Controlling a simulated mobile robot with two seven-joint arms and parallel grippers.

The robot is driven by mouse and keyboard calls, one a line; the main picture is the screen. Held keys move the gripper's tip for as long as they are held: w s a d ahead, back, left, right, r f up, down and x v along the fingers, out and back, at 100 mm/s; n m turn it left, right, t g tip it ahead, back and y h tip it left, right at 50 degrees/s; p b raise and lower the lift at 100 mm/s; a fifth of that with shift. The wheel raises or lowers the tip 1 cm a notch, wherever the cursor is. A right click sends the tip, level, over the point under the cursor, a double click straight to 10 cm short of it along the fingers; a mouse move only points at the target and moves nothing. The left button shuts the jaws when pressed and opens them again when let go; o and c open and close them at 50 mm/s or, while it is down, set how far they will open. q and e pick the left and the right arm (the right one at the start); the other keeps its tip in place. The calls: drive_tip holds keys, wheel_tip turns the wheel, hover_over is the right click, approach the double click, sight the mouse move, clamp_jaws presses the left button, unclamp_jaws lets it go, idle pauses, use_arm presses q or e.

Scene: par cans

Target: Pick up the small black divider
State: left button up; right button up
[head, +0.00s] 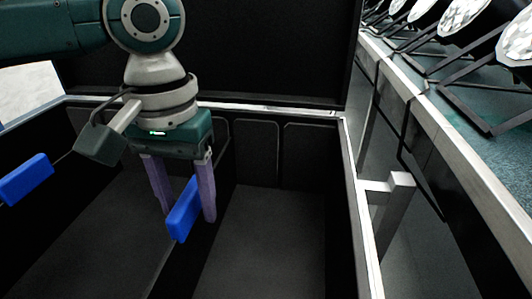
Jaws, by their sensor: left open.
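A black divider (187,262) stands inside the open black case and runs from the front toward the back wall, between two floor areas. A blue block (184,212) shows at its top; I cannot tell how it is fixed. My left gripper (181,203) points down into the case, open, with two purple fingers. The blue block shows between the fingers and partly overlaps the right finger. I cannot tell whether either finger touches it or the divider. My right gripper is not in view.
The case has a metal rim (364,235) and a raised black lid (270,50) behind. Another blue block (26,180) is at the left. A metal latch or bracket (388,190) sticks out at the right. Several par cans (470,18) stand on the right. The right compartment floor (265,245) is clear.

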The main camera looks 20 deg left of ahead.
use_arm(q)
clamp_jaws()
idle(0.4)
